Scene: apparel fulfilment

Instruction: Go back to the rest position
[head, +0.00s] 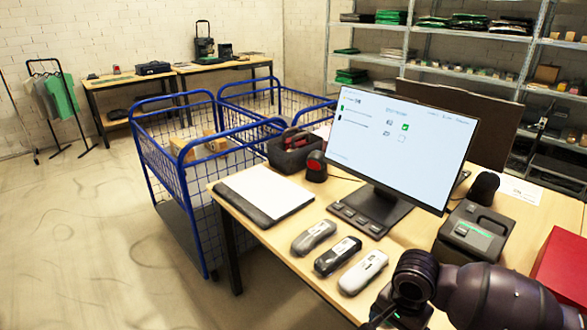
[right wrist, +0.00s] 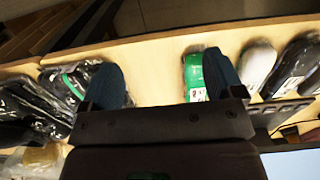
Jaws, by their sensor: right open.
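My right arm comes in at the lower right of the head view, over the front edge of the desk (head: 240,210). The fingers of my right gripper (right wrist: 164,75) are spread wide in the right wrist view, with bare desktop between them. A green packet with a white label (right wrist: 194,75) lies beside the inner side of the right-hand finger; I cannot tell whether they touch. Black bagged items (right wrist: 40,98) lie by the left-hand finger, one with a green band. My left gripper is in neither view.
Open floor (head: 80,240) lies at far left.

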